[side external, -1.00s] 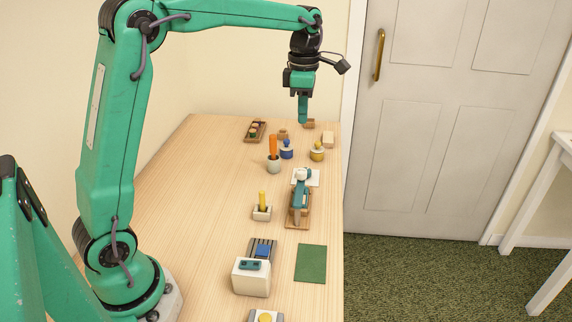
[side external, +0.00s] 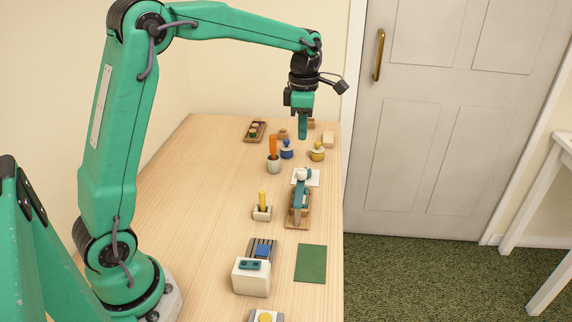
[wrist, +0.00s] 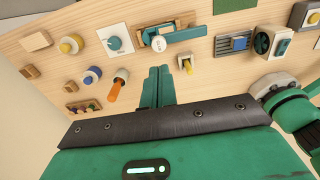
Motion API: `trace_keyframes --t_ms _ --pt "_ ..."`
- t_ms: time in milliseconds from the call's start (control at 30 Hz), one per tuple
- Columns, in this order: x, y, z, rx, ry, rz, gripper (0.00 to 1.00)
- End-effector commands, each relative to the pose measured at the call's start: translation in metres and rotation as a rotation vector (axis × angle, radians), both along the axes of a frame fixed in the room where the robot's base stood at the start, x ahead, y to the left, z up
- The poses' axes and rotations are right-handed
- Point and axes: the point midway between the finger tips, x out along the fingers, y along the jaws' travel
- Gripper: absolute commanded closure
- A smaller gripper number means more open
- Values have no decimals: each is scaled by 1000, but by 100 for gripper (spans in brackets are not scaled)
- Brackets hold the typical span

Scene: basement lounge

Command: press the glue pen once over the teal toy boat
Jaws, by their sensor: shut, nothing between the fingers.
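A teal device that looks like the glue pen (side external: 300,196) lies on a wooden stand (side external: 290,222), with a round white knob at its far end. In the wrist view the white knob (wrist: 158,43) is just beyond my fingertips. A white card (side external: 315,178) lies by the knob end. A small teal shape (wrist: 114,43), likely the toy boat, sits on that card in the wrist view; the side view mostly hides it. My gripper (side external: 303,137) is shut and empty, pointing down in the air above the far part of the table, clear of the glue pen.
A white machine (side external: 251,277) and green mat (side external: 311,263) are nearer. The table's left side is clear.

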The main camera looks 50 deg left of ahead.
Motion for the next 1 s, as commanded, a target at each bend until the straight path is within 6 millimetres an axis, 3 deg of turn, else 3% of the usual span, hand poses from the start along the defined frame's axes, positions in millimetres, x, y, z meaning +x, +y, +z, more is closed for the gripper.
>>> trace_keyframes --t_ms 400,600,1000 --pt "-1 0 -65 0 4 0 100" --pt "-1 0 -86 0 3 0 100" --pt "0 0 -96 0 0 0 100"
